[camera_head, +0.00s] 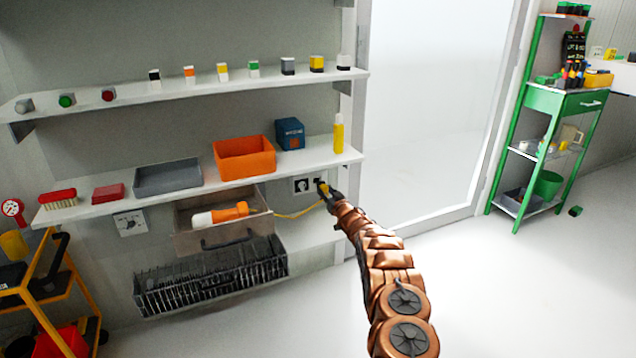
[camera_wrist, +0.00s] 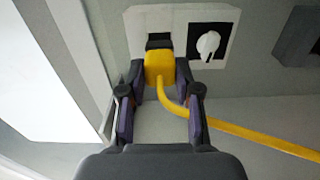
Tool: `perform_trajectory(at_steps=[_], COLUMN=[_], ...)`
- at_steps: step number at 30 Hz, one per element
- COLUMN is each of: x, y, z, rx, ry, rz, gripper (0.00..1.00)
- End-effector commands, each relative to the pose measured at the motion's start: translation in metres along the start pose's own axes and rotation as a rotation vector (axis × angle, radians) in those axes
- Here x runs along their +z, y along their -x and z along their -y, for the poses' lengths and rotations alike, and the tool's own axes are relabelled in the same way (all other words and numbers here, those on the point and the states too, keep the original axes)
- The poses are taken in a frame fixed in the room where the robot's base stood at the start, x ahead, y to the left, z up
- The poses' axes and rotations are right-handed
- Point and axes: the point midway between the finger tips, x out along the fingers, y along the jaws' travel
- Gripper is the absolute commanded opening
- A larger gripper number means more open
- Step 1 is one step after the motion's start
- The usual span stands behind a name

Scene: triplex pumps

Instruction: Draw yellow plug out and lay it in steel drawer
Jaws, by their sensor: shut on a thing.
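The yellow plug (camera_wrist: 158,68) is between the two fingers of my gripper (camera_wrist: 160,75), which is shut on it. The plug is at the left half of a white wall socket plate (camera_wrist: 180,20), just below a dark socket opening; I cannot tell whether it is seated or drawn clear. A yellow cable (camera_wrist: 255,137) curves away from it to the right. In the head view my gripper (camera_head: 327,191) is beside the socket plate (camera_head: 302,185) under the shelf. The steel drawer (camera_head: 185,241) stands open to the left, holding an orange and white lamp (camera_head: 222,214).
The lower shelf (camera_head: 290,169) above carries an orange bin (camera_head: 244,157), a grey tray (camera_head: 168,178), a blue box (camera_head: 290,133) and a yellow bottle (camera_head: 338,134). A dark rack (camera_head: 210,280) sits below the drawer.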

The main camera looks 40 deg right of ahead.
Motion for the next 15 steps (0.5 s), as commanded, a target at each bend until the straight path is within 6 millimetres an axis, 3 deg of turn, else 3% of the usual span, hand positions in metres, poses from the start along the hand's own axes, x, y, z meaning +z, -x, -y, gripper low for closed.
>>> perform_trajectory(at_steps=[15], x=[-0.002], y=[0.015], z=[-0.001], rx=[0.0], ry=[0.001], rz=[-0.001], gripper=[0.0])
